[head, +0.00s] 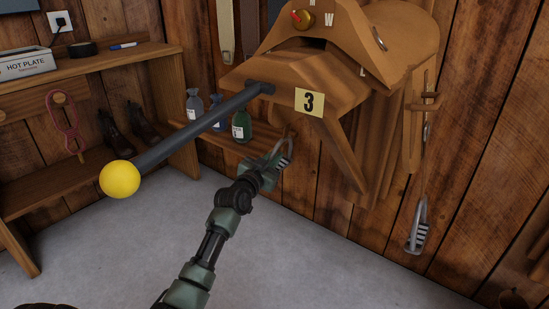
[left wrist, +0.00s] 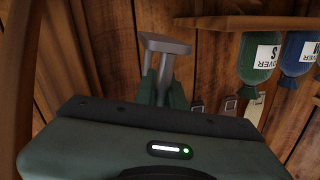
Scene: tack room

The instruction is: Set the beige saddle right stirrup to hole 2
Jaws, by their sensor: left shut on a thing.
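The beige saddle (head: 330,72) sits on a wall rack at upper centre, above a tag marked 3. A metal stirrup (head: 286,151) hangs at its picture-left side, and my left gripper (head: 272,167) is shut on it. In the left wrist view the grey stirrup (left wrist: 166,44) stands between the green fingers (left wrist: 162,88). The other stirrup (head: 418,232) hangs free at the picture-right side under its strap (head: 428,125). The strap holes on the held side are hidden. My right gripper is not in view.
A grey bar with a yellow ball end (head: 120,179) juts out left of the saddle, near my left arm. Several bottles (head: 241,125) stand on a low shelf (head: 226,140) behind. A wooden bench (head: 150,57) stands at left. The grey floor is mostly clear.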

